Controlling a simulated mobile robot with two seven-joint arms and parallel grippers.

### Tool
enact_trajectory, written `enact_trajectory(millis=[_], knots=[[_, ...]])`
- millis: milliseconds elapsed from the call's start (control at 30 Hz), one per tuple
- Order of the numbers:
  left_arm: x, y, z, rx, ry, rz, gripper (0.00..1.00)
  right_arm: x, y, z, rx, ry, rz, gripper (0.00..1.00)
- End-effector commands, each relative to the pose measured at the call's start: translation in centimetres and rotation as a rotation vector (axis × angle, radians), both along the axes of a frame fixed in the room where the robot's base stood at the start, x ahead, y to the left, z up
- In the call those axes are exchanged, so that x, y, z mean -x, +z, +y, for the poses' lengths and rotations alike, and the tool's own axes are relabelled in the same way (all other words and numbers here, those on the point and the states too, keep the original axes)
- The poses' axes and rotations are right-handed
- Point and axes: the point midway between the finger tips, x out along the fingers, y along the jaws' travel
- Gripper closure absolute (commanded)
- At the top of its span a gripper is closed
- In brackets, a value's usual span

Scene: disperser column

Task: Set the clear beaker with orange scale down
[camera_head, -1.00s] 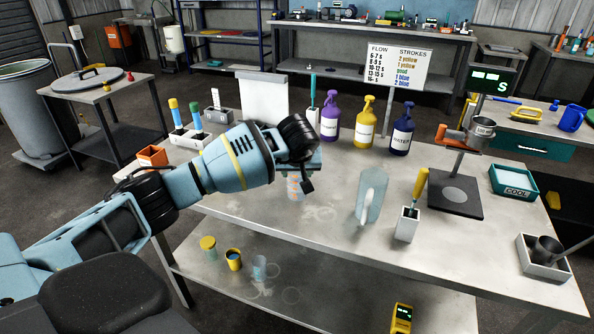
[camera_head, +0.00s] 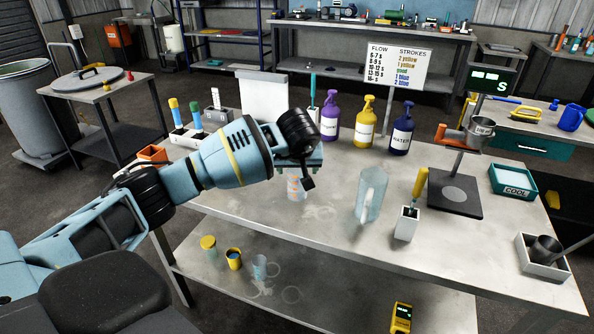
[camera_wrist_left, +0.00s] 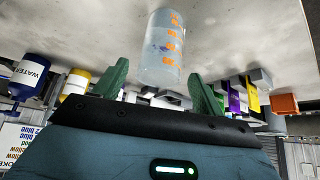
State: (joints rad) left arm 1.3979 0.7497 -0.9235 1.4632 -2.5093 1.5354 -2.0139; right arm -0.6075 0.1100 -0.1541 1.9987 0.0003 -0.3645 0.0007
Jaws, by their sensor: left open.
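The clear beaker with orange scale (camera_head: 295,188) stands upright on the grey worktable, left of the middle, in the head view. My left gripper (camera_head: 308,164) is just above and behind it in that view, and my wrist hides part of the fingers. In the left wrist view, which is upside down, the beaker (camera_wrist_left: 165,48) shows its orange marks. The green fingers of my left gripper (camera_wrist_left: 160,86) are spread wide, with a gap on both sides of the beaker; it lies beyond their tips. My right gripper is not in view.
A clear pitcher (camera_head: 371,195) and a white holder with a yellow-handled tool (camera_head: 407,222) stand to the right. Purple (camera_head: 330,118), yellow (camera_head: 364,122) and blue (camera_head: 401,130) pump bottles line the back. The tabletop in front of the beaker is clear.

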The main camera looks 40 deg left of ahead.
Motion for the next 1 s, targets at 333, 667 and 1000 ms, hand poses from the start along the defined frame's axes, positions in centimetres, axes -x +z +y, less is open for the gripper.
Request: enact_trajectory(millis=[333, 667, 1000], knots=[[3.0, 6.1, -2.2, -0.001, 0.0, -0.005, 0.3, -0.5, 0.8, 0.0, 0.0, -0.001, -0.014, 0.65], [4.3, 8.3, -3.1, 0.0, 0.001, 0.0, 0.3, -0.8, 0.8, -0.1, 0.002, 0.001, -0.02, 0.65], [4.3, 8.3, -3.1, 0.001, 0.001, 0.0, 0.3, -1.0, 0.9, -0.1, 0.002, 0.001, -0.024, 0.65]])
